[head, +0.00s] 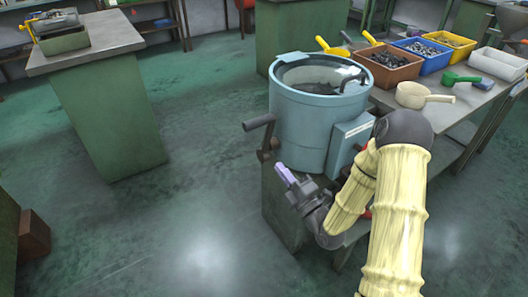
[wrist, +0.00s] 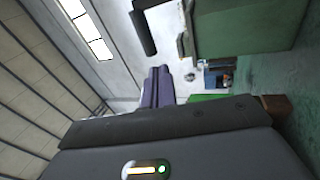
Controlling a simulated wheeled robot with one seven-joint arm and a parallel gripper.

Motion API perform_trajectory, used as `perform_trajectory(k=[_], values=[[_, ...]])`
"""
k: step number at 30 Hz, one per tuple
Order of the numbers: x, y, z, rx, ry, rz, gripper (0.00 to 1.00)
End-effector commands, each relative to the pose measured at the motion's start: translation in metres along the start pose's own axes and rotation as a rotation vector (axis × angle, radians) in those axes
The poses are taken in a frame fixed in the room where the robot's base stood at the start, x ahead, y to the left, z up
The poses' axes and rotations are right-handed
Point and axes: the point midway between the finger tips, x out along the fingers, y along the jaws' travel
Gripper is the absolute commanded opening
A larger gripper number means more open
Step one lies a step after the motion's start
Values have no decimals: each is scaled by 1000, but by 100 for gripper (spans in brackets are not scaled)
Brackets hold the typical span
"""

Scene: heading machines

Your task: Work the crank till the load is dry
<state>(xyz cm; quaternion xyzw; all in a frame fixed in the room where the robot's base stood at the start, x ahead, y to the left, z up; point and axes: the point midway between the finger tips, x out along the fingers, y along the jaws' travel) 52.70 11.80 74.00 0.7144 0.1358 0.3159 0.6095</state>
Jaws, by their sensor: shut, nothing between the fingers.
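A light blue drum (head: 315,125) with a clear lid stands on a dark green stand. Through the lid I see a dark load (head: 318,88), too unclear to tell wet from dry. The crank (head: 258,122) is on the drum's left side, its dark grip sticking out to the left above its short arm. In the wrist view the crank grip (wrist: 143,32) is a dark cylinder near the top. My gripper (head: 282,172), with purple fingers, is below and slightly right of the crank, apart from it. The fingers also show in the wrist view (wrist: 158,85), shut and empty.
A bench (head: 440,105) behind the drum holds an orange bin (head: 388,68), a blue bin (head: 422,55), a yellow bin (head: 450,43), a cream scoop (head: 420,96) and a green brush (head: 462,79). Another workbench (head: 105,110) stands at left. The floor left of the drum is clear.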

Motion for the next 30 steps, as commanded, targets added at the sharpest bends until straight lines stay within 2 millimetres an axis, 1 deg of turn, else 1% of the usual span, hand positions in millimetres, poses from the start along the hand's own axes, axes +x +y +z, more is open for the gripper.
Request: perform_trajectory(k=[1, 3, 6, 10, 17, 20, 23, 26, 30], values=[[-9, -12, 2, -19, -11, 58, 0], [-14, -11, 4, -49, -26, 126, 0], [-19, -8, 6, -74, -43, 178, 0], [-19, -4, 6, -82, -46, 190, 0], [-18, -4, 6, -81, -45, 187, 0], [-13, -3, 6, -82, -44, 186, 0], [-4, 0, 5, -82, -42, 186, 0], [10, 3, 5, -83, -41, 188, 0], [34, 7, 8, -82, -45, 190, 0]])
